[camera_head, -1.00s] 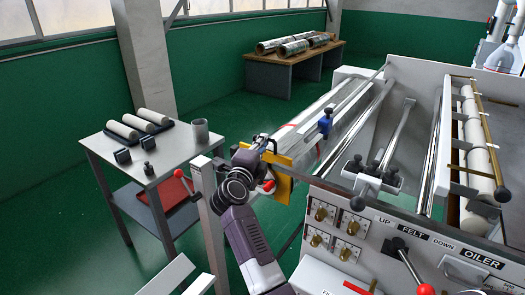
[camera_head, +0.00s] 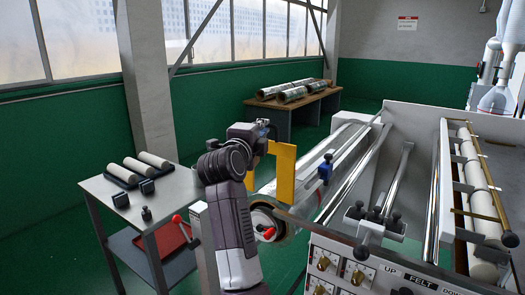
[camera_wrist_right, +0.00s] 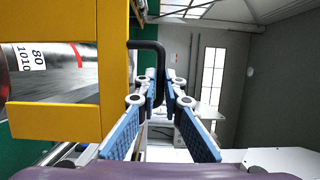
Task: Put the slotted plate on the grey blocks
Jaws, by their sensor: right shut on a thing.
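The slotted plate is a yellow plate (camera_head: 286,172) with an open slot and a bent black handle (camera_wrist_right: 148,45). It hangs upright in the air at the near end of the machine's rollers in the head view. It also fills the left of the right wrist view (camera_wrist_right: 115,75). My right gripper (camera_head: 266,130) is shut on the handle, its blue pads (camera_wrist_right: 158,88) on either side of it. Two small dark grey blocks (camera_head: 147,187) (camera_head: 120,200) stand on the metal side table (camera_head: 175,190), left of my right arm. My left gripper is not in view.
White rollers (camera_head: 155,160) lie on dark holders behind the blocks, and a small dark knobbed piece (camera_head: 146,214) stands in front. A wooden table (camera_head: 295,110) stands behind.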

